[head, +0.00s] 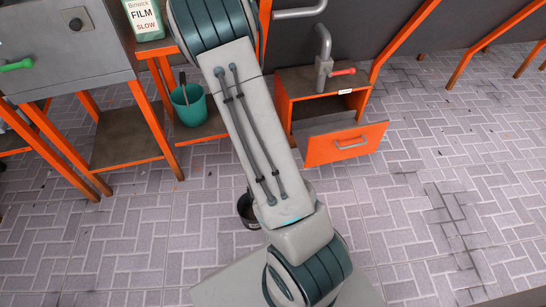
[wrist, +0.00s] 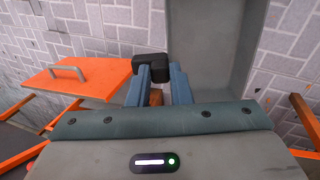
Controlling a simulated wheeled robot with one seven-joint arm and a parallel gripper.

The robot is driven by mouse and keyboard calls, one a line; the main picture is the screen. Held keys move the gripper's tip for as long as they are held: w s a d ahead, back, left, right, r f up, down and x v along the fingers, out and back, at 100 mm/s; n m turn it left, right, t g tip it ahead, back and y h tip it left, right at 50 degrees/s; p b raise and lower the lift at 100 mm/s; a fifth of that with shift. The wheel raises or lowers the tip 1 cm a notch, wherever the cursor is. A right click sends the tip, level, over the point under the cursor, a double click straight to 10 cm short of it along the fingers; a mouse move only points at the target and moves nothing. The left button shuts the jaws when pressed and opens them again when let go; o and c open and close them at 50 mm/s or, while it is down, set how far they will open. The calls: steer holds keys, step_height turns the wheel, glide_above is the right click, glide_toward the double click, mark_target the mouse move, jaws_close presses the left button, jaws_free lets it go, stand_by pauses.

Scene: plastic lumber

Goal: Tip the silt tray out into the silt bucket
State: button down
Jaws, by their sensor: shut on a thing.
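In the wrist view, my gripper (wrist: 159,74) has its two blue fingers shut on the black handle (wrist: 150,65) of a grey tray (wrist: 207,45). The tray extends up and to the right past the fingers, above the tiled floor, and its far end is cut off. I see no clear silt in the visible part. In the head view, a dark bucket (head: 245,211) stands on the floor, partly hidden behind my arm; it looks like the silt bucket, but no label shows. The gripper and tray are hidden in the head view.
An orange cabinet with an open drawer (head: 345,144) stands behind my arm; the drawer front also shows in the wrist view (wrist: 85,75). A teal bucket (head: 188,104) stands on a low shelf at left. The tiled floor at right is clear.

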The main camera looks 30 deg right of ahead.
steer(key=shift+s+d+t+y+p, duration=0.25)
steer(key=shift+d+y+p, duration=0.3)
steer(key=shift+d+y, duration=0.3)
steer(key=shift+s+d+y+p, duration=0.1)
steer(key=shift+d+y+p, duration=0.15)
steer(key=shift+y+p, duration=0.3)
steer(key=shift+t, duration=0.25)
steer(key=w+a+r+n, duration=0.2)
steer(key=w+a+r, duration=0.4)
steer(key=a+r, duration=0.25)
steer(key=w+a+r+n, duration=0.1)
steer(key=w+a+r, duration=0.5)
steer(key=a+r, duration=0.25)
step_height(320, 180, up, 20)
steer(key=s+p, duration=0.2)
steer(key=p, duration=2.9)
steer(key=shift+s+f, duration=0.2)
steer(key=shift+s, duration=0.1)
steer(key=shift+a, duration=0.1)
